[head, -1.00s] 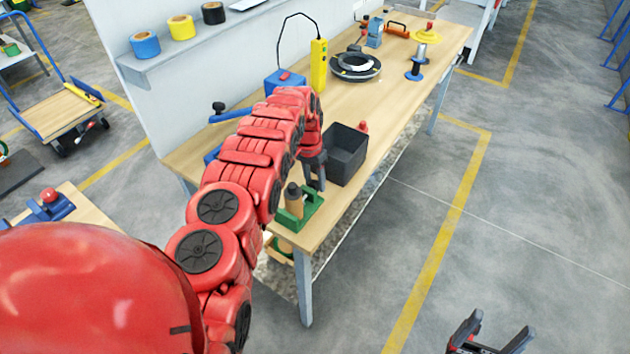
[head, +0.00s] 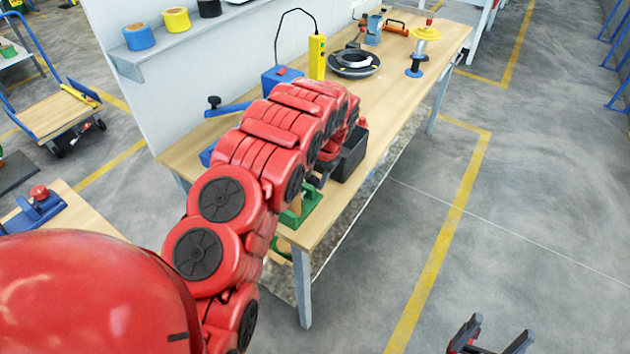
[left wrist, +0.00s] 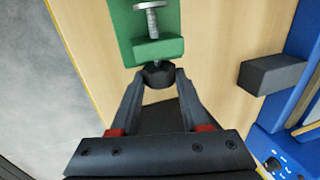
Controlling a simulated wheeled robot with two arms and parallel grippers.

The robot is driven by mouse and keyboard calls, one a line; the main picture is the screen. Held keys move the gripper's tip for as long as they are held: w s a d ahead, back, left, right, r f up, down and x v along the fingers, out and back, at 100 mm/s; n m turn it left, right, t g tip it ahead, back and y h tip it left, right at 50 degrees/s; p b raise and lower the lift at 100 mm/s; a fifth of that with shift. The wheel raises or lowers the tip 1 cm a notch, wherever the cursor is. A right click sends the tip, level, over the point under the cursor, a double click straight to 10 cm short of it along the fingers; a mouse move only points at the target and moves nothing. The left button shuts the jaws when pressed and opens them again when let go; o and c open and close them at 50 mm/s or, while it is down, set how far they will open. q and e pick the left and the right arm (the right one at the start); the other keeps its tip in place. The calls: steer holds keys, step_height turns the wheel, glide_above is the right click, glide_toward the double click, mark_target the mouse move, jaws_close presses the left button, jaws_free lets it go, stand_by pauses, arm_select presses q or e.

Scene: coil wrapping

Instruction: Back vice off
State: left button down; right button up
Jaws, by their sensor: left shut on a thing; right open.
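The green vice (head: 314,203) sits at the near end of the workbench, partly hidden by my left arm. In the left wrist view the green vice (left wrist: 157,48) shows its silver screw (left wrist: 151,20) and a black knob (left wrist: 158,74) at the screw's end. My left gripper (left wrist: 159,80) is shut on the black knob, one finger on each side. In the head view its fingertips are hidden behind my arm. My right gripper (head: 503,329) is open and empty over the floor at the bottom right.
A black bin (head: 350,160) stands just beyond the vice. A blue tool with a grey block (left wrist: 272,75) is right of the vice in the wrist view. A black coil (head: 354,63), yellow pendant (head: 317,56) and blue box (head: 281,80) stand further along the workbench (head: 395,100).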

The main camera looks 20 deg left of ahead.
arm_select(q)
steer(key=shift+c, duration=1.9)
jaws_free()
steer(key=shift+r, duration=0.15)
steer(key=p+v, duration=1.6)
steer(key=v, duration=0.1)
